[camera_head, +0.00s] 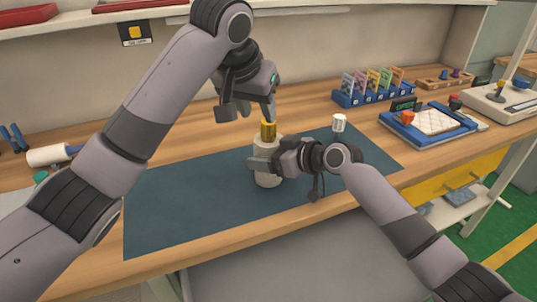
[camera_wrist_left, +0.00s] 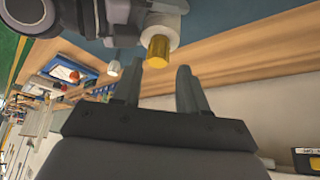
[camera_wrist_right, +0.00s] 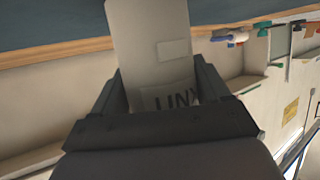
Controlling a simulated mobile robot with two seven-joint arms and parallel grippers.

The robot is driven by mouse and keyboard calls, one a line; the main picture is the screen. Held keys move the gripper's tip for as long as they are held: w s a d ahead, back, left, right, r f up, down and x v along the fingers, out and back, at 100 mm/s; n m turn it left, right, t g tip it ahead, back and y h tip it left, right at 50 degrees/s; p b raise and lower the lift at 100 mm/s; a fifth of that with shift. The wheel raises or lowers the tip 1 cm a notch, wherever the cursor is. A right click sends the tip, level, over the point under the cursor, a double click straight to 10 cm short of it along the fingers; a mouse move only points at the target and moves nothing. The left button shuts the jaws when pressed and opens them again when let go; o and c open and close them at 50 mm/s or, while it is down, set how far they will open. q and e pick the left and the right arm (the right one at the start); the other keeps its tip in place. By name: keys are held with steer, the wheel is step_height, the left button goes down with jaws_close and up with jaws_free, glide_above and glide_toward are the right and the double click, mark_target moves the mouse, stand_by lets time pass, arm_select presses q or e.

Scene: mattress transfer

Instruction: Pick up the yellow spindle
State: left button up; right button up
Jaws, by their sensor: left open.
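The yellow spindle (camera_head: 268,129) stands upright in the top of a white cylindrical bottle (camera_head: 267,147) over the dark mat. It also shows in the left wrist view (camera_wrist_left: 158,49), just beyond my finger tips. My left gripper (camera_head: 248,110) is open and empty, above and slightly left of the spindle, apart from it. My right gripper (camera_head: 268,164) is shut around the bottle's middle from the right. The right wrist view shows the labelled bottle (camera_wrist_right: 150,45) between its fingers (camera_wrist_right: 158,85). Whether the bottle's base touches the mat cannot be told.
The dark mat (camera_head: 180,215) covers the bench's front. A small white cylinder (camera_head: 339,122) stands right of the bottle. A blue card rack (camera_head: 365,98) and a blue tray (camera_head: 425,128) are farther right. Tools and a white roll (camera_head: 48,155) lie at left. The mat's left is clear.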

mark_target(268, 139)
steer(key=c, duration=0.4)
arm_select(q)
steer(key=o, duration=0.4)
steer(key=shift+c, duration=0.2)
arm_select(e)
steer(key=shift+o, duration=0.2)
arm_select(q)
steer(key=d+r+m+g+y, duration=0.1)
steer(key=d+r+m+y, duration=0.1)
steer(key=m, duration=1.2)
steer(key=d+r+m+y, duration=0.1)
steer(key=r+m, duration=0.2)
steer(key=m, duration=1.2)
steer(key=x, duration=1.2)
steer(key=shift+d, duration=0.1)
